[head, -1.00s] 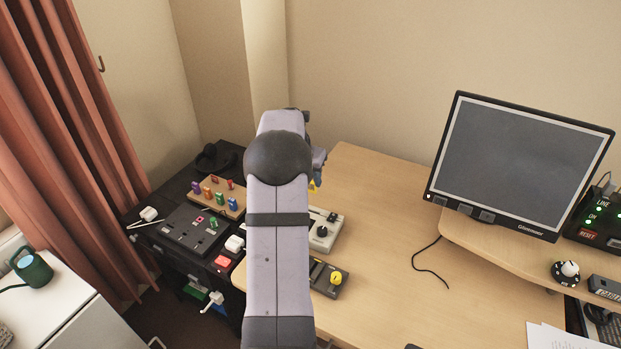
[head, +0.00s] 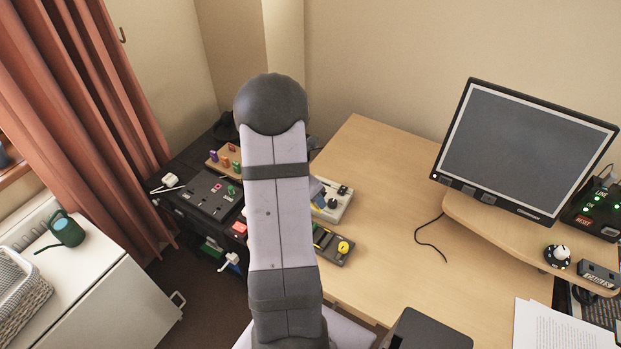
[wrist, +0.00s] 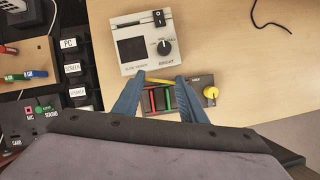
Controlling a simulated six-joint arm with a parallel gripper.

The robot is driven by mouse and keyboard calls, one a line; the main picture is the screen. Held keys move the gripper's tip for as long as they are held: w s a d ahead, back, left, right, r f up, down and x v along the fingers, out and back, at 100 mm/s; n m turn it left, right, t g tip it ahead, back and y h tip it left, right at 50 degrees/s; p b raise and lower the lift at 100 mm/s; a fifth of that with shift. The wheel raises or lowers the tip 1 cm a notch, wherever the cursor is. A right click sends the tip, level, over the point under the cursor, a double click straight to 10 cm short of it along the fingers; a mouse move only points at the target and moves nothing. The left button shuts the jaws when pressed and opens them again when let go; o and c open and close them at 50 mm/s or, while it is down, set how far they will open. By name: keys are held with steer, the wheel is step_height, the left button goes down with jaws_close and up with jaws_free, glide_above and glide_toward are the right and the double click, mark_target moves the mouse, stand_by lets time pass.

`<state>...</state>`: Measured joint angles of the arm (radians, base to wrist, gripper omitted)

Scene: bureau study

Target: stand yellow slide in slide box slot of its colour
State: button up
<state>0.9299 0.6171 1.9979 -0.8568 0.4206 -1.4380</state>
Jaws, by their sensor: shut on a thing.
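The yellow slide (wrist: 159,80) shows in the wrist view as a thin yellow bar between the two blue fingers of my gripper (wrist: 161,82). The gripper is shut on it. The slide box (wrist: 196,82), a dark box with red and green slot markings and a yellow knob, lies just below the slide in the wrist view. The slide appears above the box's far edge; its height over the box is unclear. In the head view the slide box (head: 333,257) shows beside my arm, which hides the slide and most of the gripper.
A grey viewer (wrist: 139,65) with a dark screen and dial stands just beyond the slide box. A dark switch panel (head: 209,195) and a wooden board with coloured pegs (head: 214,165) lie at left.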

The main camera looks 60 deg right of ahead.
mark_target(325, 240)
steer(key=s+a+m+g+y, duration=0.3)
steer(key=s+a+m+y, duration=0.1)
steer(key=m, duration=1)
steer(key=shift+s+f+m, duration=0.4)
steer(key=shift+f, duration=0.05)
steer(key=shift+f, duration=0.1)
steer(key=shift+f+b, duration=1.95)
steer(key=shift+r, duration=0.1)
steer(key=shift+f+b, duration=0.55)
steer(key=shift+f, duration=1.05)
